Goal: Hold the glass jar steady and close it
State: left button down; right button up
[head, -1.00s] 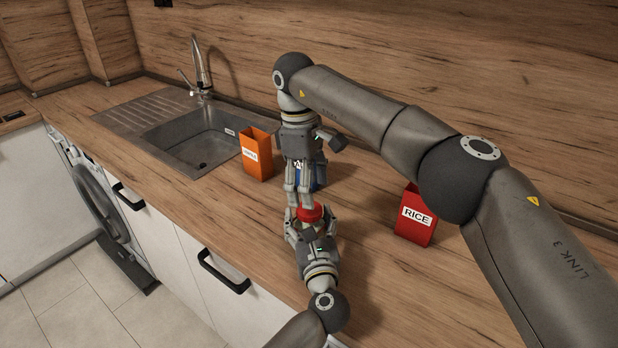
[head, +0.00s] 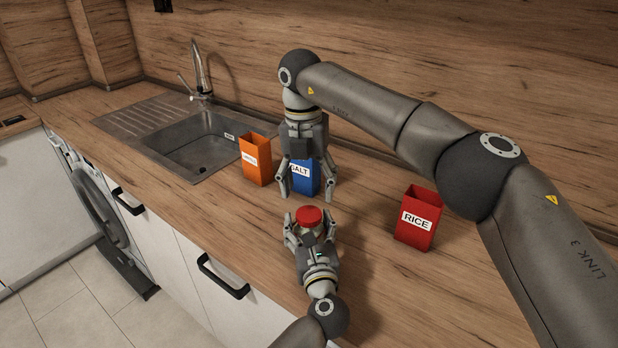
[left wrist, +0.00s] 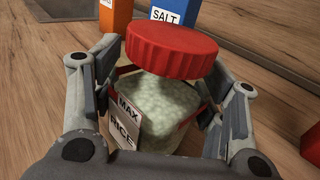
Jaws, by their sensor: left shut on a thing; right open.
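The glass jar (left wrist: 165,112) is filled with pale grains and has a label reading MAX and RICE. A red ribbed lid (left wrist: 172,50) sits on its mouth and also shows in the head view (head: 309,216). I cannot tell how tightly it sits. My left gripper (head: 311,230) is shut on the jar's body from the front, fingers on both sides below the lid. My right gripper (head: 306,194) is open and empty, pointing down behind and above the lid, apart from it. The jar's lower part is mostly hidden in the head view.
A blue salt box (head: 306,178) stands behind my right gripper, with an orange box (head: 256,160) to its left. A red rice box (head: 418,220) stands to the right. The sink (head: 195,145) is at the back left. The counter (head: 385,285) at the front right is clear.

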aim_at(309, 213)
jog(key=n, duration=0.6)
jog(key=shift+r+n, duration=0.25)
jog(key=shift+n, duration=0.15)
jog(key=n, duration=0.5)
jog(key=shift+r, duration=0.2)
jog(key=n, duration=0.5)
jog(key=shift+s+r, duration=0.1)
jog(key=shift+r, duration=0.05)
jog(key=n, duration=0.5)
jog(key=shift+r+y, duration=0.2)
jog(key=shift+y, duration=0.1)
jog(key=shift+d, duration=0.1)
jog(key=shift+f, duration=4.05)
